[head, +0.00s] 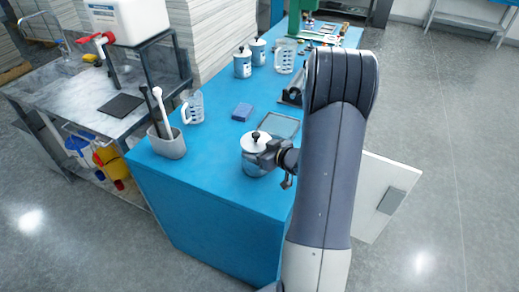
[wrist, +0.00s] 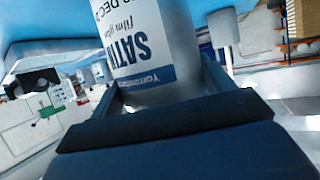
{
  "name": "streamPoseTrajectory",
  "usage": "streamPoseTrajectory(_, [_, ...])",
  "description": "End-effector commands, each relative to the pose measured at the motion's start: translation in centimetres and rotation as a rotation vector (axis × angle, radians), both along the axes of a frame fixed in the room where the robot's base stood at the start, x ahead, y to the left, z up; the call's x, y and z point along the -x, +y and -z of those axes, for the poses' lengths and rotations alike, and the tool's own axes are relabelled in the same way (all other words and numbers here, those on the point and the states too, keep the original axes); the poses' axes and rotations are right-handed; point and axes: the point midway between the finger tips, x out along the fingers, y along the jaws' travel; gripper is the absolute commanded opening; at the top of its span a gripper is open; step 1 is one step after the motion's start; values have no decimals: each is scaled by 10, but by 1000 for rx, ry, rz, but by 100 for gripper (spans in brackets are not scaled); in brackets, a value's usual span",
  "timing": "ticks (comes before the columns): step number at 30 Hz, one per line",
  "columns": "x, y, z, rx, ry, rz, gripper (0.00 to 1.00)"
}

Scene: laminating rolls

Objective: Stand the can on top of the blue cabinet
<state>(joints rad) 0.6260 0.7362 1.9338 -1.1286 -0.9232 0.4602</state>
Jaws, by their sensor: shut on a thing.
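The can (head: 253,167) is a pale can with a white lid and a black knob, upright in the head view near the front of the blue cabinet (head: 205,210). My gripper (head: 272,154) is shut on its right side. In the wrist view the can (wrist: 150,45) sits between my fingers, with its white and blue label reading "SATIN" upside down. The can's base appears over the blue top; I cannot tell whether it touches. My arm hides the cabinet's right side.
A grey holder with brushes (head: 167,146), a measuring jug (head: 194,108), a blue sponge (head: 242,112) and a glass-like tray (head: 279,126) share the top. Two similar cans (head: 243,64) stand farther back. A white door (head: 378,190) stands open at right.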

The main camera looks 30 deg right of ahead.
Motion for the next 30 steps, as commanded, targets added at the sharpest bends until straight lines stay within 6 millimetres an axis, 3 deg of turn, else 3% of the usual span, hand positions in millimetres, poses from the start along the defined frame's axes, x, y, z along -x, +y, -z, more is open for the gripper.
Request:
streamPoseTrajectory(4, [-1,0,3,0,-3,0,9])
streamPoseTrajectory(5, [0,0,3,0,0,0,79])
streamPoseTrajectory(6, [0,0,3,0,0,0,82])
streamPoseTrajectory(12, [0,0,3,0,0,0,98])
streamPoseTrajectory(22, [0,0,-2,0,0,0,98])
streamPoseTrajectory(30, [45,-15,-20,2,-2,6,98])
